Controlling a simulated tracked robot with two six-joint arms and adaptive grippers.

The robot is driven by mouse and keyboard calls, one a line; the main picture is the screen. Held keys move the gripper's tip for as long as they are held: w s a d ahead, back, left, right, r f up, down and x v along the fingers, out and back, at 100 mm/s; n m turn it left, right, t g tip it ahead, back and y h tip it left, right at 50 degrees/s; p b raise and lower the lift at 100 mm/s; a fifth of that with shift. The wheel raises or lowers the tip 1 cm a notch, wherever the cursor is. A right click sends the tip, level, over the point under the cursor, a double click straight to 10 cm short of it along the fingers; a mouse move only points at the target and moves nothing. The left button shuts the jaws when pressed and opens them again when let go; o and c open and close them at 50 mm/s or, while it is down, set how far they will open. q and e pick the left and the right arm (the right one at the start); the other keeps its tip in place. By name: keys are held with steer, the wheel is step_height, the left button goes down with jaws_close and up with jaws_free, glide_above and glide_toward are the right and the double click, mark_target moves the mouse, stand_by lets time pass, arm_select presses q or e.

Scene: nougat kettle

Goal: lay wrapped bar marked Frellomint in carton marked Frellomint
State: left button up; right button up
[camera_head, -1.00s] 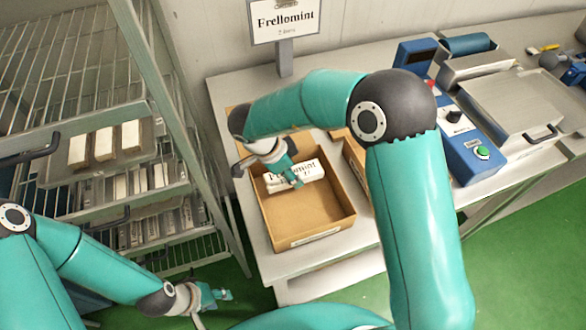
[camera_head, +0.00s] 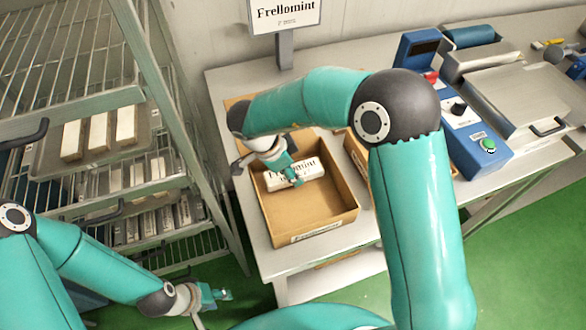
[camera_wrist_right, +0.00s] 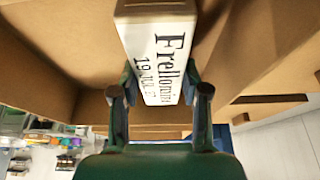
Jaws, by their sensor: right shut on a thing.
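The wrapped bar (camera_head: 308,170) is white with black print. In the right wrist view the bar (camera_wrist_right: 155,35) reads "Frellomint" and a date. My right gripper (camera_head: 296,181) is shut on it, with a finger on each side of the bar (camera_wrist_right: 160,92). The bar is inside the open brown carton (camera_head: 318,238), near its back. I cannot tell whether it touches the carton floor. The carton has a small label on its front, too small to read. A sign (camera_head: 285,14) reading "Frellomint" stands behind it. My left gripper (camera_head: 218,294) hangs low at the left, its jaws unclear.
A wire rack (camera_head: 160,85) at the left holds trays with several white bars (camera_head: 98,133). A second brown carton (camera_head: 358,155) is partly hidden behind my right arm. A blue and grey machine (camera_head: 465,125) stands on the table at the right.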

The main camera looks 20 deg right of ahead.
steer(key=shift+r, duration=0.1)
steer(key=shift+p, duration=0.65)
stand_by(0.4)
steer(key=shift+p, duration=0.65)
stand_by(0.4)
steer(key=shift+f+p, duration=0.4)
steer(key=shift+p, duration=0.25)
stand_by(0.3)
steer(key=shift+f+p, duration=0.2)
steer(key=shift+p, duration=0.35)
